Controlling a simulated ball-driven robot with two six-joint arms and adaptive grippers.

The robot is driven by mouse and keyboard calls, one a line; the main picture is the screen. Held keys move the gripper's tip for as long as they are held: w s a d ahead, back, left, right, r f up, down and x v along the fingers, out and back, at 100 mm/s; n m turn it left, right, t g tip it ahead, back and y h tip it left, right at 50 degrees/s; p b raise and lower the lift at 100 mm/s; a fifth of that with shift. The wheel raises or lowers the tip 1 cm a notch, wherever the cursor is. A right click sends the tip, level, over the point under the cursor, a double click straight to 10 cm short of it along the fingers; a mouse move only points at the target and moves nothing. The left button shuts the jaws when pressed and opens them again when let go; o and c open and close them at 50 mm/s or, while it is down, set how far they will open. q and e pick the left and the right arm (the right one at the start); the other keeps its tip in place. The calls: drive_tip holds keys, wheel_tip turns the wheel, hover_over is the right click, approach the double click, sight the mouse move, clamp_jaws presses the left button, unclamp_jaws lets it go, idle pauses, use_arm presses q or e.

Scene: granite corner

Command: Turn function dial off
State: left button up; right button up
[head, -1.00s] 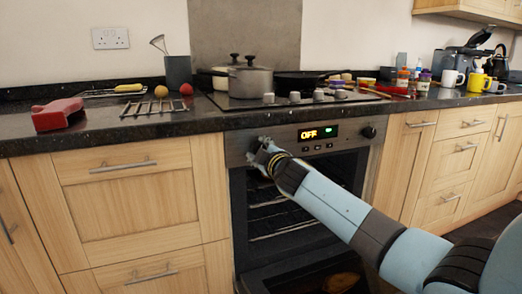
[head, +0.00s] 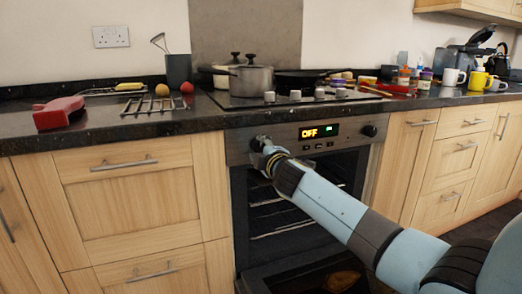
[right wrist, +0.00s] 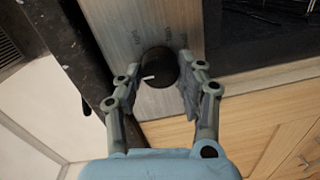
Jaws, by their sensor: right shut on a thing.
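My right gripper (head: 262,147) is at the panel's left end and mostly covers the left dial there in the head view. In the right wrist view the dark function dial (right wrist: 159,66) sits between the two fingers of my right gripper (right wrist: 161,82), which is shut on it. A white mark on the dial points left in that view. Small lettering around the dial is too blurred to read. My left gripper is not in view.
A second dial (head: 369,131) is at the panel's right end. The oven door (head: 290,277) is down, with the racks (head: 280,230) showing inside. Above is a black worktop (head: 120,131) with a hob, pots (head: 250,80) and a red object (head: 59,113).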

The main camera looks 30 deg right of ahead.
drive_tip(key=o, duration=1.2)
drive_tip(key=shift+c, duration=0.2)
drive_tip(key=v, duration=1.2)
